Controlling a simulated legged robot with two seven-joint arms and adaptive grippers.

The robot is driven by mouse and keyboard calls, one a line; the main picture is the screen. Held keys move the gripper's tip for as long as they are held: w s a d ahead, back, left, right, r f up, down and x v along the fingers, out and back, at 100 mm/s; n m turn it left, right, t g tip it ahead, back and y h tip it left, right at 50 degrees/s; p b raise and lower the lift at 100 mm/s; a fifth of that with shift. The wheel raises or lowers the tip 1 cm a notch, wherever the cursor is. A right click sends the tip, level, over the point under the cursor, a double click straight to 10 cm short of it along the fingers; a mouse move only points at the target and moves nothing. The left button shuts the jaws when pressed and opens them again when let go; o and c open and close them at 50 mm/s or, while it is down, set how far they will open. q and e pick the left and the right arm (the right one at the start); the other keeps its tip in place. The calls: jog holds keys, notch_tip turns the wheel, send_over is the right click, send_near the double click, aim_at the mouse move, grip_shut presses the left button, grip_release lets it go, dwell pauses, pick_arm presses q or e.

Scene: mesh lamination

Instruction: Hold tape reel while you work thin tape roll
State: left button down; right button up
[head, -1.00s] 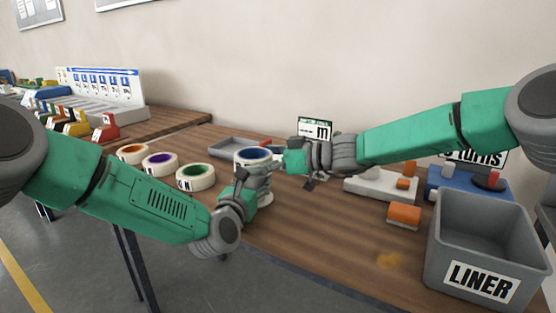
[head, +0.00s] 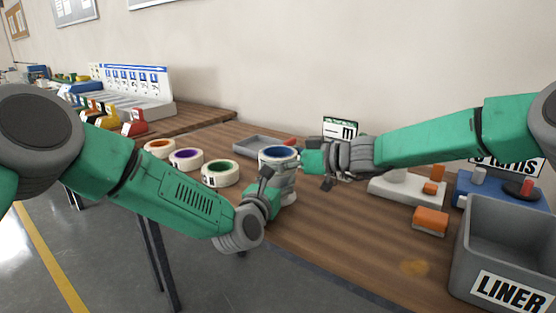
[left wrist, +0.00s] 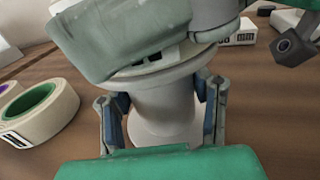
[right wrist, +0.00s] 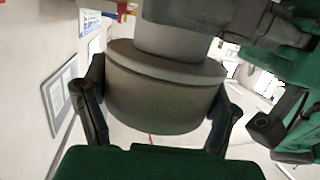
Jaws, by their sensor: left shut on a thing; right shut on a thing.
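A white tape reel stand (head: 289,187) stands near the front edge of the wooden table, with a blue-cored tape roll (head: 279,153) on top. My left gripper (head: 266,188) is shut on the stand; in the left wrist view its fingers sit on both sides of the pale neck (left wrist: 160,108). My right gripper (head: 303,161) reaches the roll from the right. In the right wrist view its fingers are shut around the wide grey-looking drum (right wrist: 160,100), with a narrower cylinder above. My gripper bodies hide part of the roll and stand.
Orange (head: 159,149), purple (head: 186,159) and green (head: 220,173) tape rolls lie left of the stand. A grey tray (head: 262,145) is behind. At right are an orange-topped block (head: 430,221), blue station (head: 490,190) and grey LINER bin (head: 508,230). Some table between is clear.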

jog(key=shift+r, duration=0.2)
jog(key=shift+r, duration=3.6)
pick_arm(q)
jog(key=c, duration=0.7)
grip_release()
